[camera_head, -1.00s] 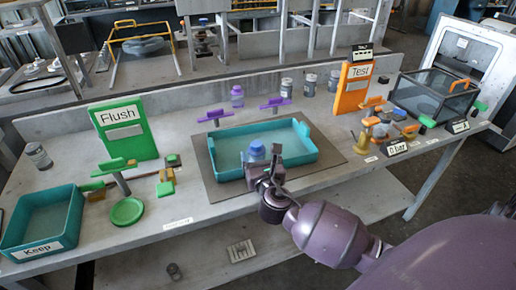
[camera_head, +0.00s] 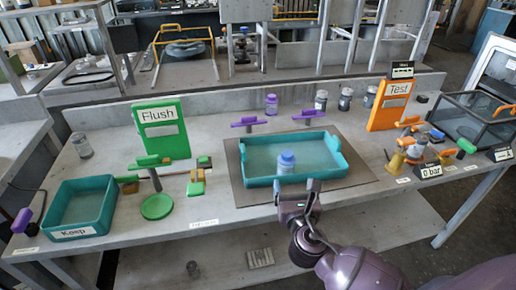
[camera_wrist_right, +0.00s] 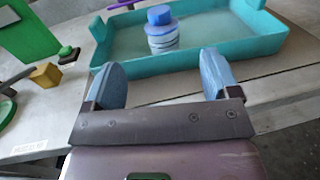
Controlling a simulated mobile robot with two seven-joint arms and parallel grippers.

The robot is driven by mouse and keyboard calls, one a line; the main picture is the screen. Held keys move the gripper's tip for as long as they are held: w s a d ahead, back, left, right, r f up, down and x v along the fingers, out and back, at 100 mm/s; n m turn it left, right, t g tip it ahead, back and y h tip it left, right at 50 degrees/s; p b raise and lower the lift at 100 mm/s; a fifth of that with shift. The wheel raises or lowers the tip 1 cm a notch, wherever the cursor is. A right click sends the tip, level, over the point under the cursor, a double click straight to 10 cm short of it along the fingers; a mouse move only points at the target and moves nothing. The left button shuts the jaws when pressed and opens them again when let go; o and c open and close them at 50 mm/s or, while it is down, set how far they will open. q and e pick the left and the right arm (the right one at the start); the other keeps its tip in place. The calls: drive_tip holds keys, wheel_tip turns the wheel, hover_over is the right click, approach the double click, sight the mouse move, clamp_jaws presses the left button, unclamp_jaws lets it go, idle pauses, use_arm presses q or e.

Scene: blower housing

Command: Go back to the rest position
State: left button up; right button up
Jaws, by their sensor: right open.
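My right gripper (camera_head: 298,190) is in front of the teal tray (camera_head: 262,184) near the bench's front edge. In the right wrist view its two blue fingers (camera_wrist_right: 163,80) stand apart with nothing between them. A small bottle with a blue cap (camera_head: 286,162) stands upright in the tray, beyond the fingers and apart from them. The bottle also shows in the right wrist view (camera_wrist_right: 162,38). My left gripper is not in view.
The teal Keep bin (camera_head: 108,212) and green Flush panel (camera_head: 161,130) are at left. The orange Test panel (camera_head: 389,106), a valve stand (camera_head: 415,150) and a dark clear-sided box (camera_head: 470,120) are at right. Purple-handled fixtures (camera_head: 249,121) stand behind the tray.

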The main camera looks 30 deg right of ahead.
drive_tip(key=s+d+f+m+g, duration=0.1)
drive_tip(key=s+f+m+g, duration=0.3)
drive_tip(key=s+m, duration=0.4)
drive_tip(key=s+d+f+m+g, duration=0.1)
drive_tip(key=s+f+m+g, duration=0.35)
drive_tip(key=s+m, duration=0.4)
drive_tip(key=s+a+m+g+y, duration=0.5)
drive_tip(key=s+m+g+y, duration=0.1)
drive_tip(key=s+m, duration=0.8)
drive_tip(key=w+f+t+y+p, duration=0.1)
drive_tip(key=w+f+t, duration=0.6)
drive_tip(key=w+t, duration=0.2)
drive_tip(key=shift+w+a, duration=0.2)
drive_tip(key=shift+w, duration=0.7)
